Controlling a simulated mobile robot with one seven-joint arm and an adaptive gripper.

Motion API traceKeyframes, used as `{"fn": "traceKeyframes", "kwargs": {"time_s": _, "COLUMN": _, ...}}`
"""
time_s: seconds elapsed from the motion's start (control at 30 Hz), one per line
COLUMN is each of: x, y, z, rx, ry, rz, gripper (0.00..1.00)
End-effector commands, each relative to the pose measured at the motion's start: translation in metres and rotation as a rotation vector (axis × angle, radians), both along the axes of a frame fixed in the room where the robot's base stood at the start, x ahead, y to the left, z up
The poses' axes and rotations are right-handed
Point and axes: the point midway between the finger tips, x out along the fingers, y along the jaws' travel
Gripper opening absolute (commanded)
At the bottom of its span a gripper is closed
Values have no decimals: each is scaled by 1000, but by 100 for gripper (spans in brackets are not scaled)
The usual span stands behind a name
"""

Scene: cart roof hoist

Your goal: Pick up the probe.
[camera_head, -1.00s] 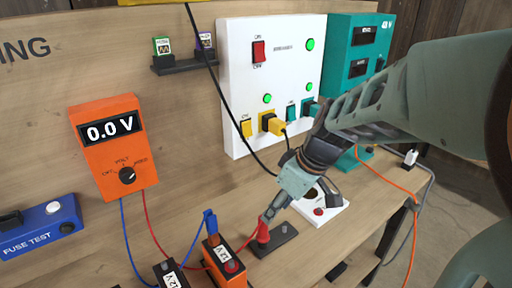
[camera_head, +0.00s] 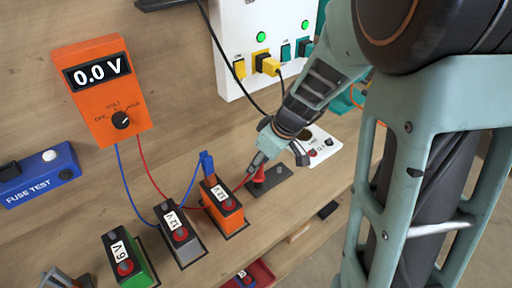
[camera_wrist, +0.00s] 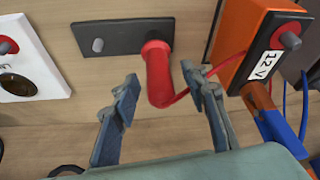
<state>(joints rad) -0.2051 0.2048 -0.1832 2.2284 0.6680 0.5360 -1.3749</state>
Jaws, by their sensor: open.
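The red probe (camera_wrist: 157,72) stands at one end of a dark plate (camera_wrist: 98,40), its red wire trailing right. In the head view the red probe (camera_head: 259,175) shows partly, at the tip of my gripper (camera_head: 256,163). In the wrist view my gripper (camera_wrist: 160,84) is open, with one finger left and one right of the probe's near end; a gap shows on the left, and I cannot tell whether the right finger touches it. A blue probe (camera_head: 207,162) stands at the orange 12 V battery (camera_head: 224,211). The orange meter (camera_head: 103,88) reads 0.0 V.
A grey 12 V battery (camera_head: 184,243) and a green battery (camera_head: 130,262) stand left of the orange one. A blue fuse test box (camera_head: 38,175) is at the left. A white breaker panel (camera_head: 262,40) stands behind. A white device (camera_head: 318,146) lies right of the dark plate.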

Motion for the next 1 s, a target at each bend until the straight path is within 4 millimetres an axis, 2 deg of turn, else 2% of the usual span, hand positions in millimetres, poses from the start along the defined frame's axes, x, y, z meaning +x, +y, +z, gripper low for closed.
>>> {"fn": "traceKeyframes", "kwargs": {"time_s": 0.1, "x": 1, "y": 2, "z": -6, "rx": -1, "ry": 1, "rz": 0, "gripper": 41}}
{"fn": "traceKeyframes", "kwargs": {"time_s": 0.33, "x": 2, "y": 2, "z": -6, "rx": -1, "ry": -1, "rz": 0, "gripper": 40}}
{"fn": "traceKeyframes", "kwargs": {"time_s": 0.7, "x": 2, "y": 2, "z": -6, "rx": -1, "ry": -1, "rz": 0, "gripper": 0}}
{"fn": "traceKeyframes", "kwargs": {"time_s": 1.0, "x": 2, "y": 2, "z": -5, "rx": 0, "ry": -1, "rz": 0, "gripper": 0}}
